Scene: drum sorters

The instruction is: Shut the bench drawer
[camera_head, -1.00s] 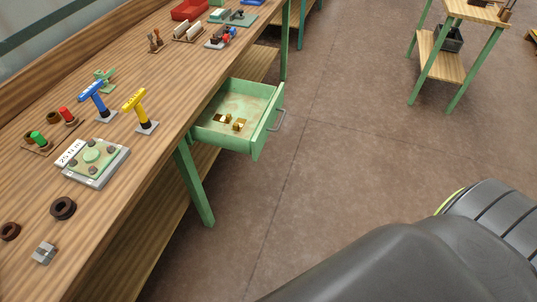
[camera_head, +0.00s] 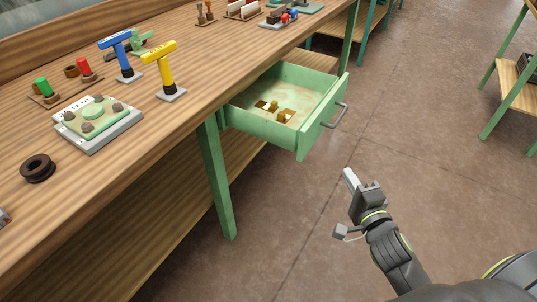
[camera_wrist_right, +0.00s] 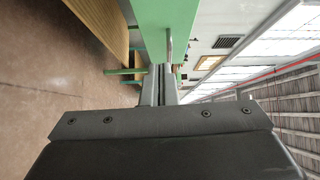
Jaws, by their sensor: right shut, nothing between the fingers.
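The green bench drawer (camera_head: 272,130) stands pulled out from under the wooden bench top, with small brass-coloured pieces inside. Its front panel carries a grey bar handle (camera_head: 335,116). My right gripper (camera_head: 349,176) is shut and empty, in front of the drawer and apart from it, below the handle in the head view. In the right wrist view, the shut fingers (camera_wrist_right: 159,84) point towards the green drawer front (camera_wrist_right: 163,18), and the handle (camera_wrist_right: 170,46) shows just beyond the fingertips. My left gripper is not in view.
The wooden bench (camera_head: 130,160) holds a yellow T-handled tool (camera_head: 163,68), a blue one (camera_head: 122,52) and a grey-green fixture (camera_head: 97,121). A green bench leg (camera_head: 218,180) stands below the drawer's near side. The floor in front is clear. Another green-legged table (camera_head: 515,95) stands at the right.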

